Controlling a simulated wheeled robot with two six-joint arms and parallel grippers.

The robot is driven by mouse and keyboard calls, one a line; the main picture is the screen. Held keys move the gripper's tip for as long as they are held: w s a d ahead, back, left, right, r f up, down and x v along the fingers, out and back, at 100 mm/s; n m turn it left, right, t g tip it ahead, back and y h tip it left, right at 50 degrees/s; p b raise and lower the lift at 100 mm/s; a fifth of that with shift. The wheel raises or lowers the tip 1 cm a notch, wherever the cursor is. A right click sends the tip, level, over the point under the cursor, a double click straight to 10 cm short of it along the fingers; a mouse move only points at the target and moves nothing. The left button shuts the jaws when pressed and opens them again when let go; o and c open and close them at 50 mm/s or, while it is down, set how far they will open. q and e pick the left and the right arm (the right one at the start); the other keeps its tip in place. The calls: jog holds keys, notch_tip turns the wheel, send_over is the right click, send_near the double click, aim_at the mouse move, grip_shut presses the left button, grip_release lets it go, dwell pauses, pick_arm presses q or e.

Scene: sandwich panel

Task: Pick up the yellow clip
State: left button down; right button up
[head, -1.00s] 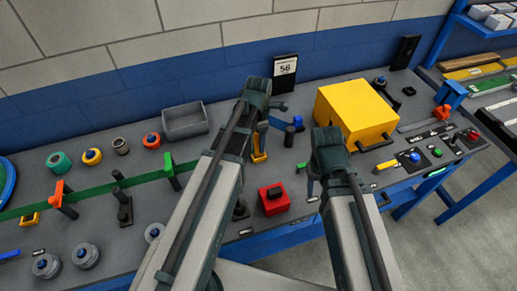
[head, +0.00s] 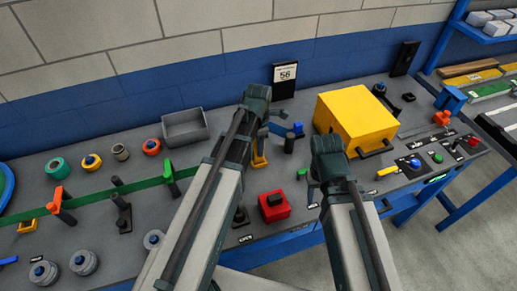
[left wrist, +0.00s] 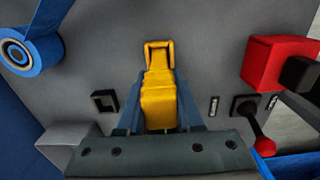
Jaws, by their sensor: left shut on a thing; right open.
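The yellow clip (left wrist: 158,95) is in the middle of the left wrist view, between the two blue fingers of my left gripper (left wrist: 158,112). Its narrow looped end points away from the gripper. In the head view the clip (head: 259,160) shows below my left gripper (head: 262,138), partly hidden by my left arm. The left gripper is shut on it. I cannot tell whether the clip touches the bench. My right gripper (head: 312,190) is open, left of the yellow box and right of the red block; its fingers are partly hidden by its wrist.
A large yellow box (head: 357,118) is at the right, a grey bin (head: 186,127) at the left. Another yellow piece (head: 28,226) lies far left.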

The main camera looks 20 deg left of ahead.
pick_arm(q)
notch_tip(320, 180, up, 10)
jog(key=p, duration=1)
jog(key=shift+r, duration=0.1)
jog(key=shift+r+p, duration=0.5)
jog(key=shift+p, duration=0.05)
jog(key=shift+f, duration=0.1)
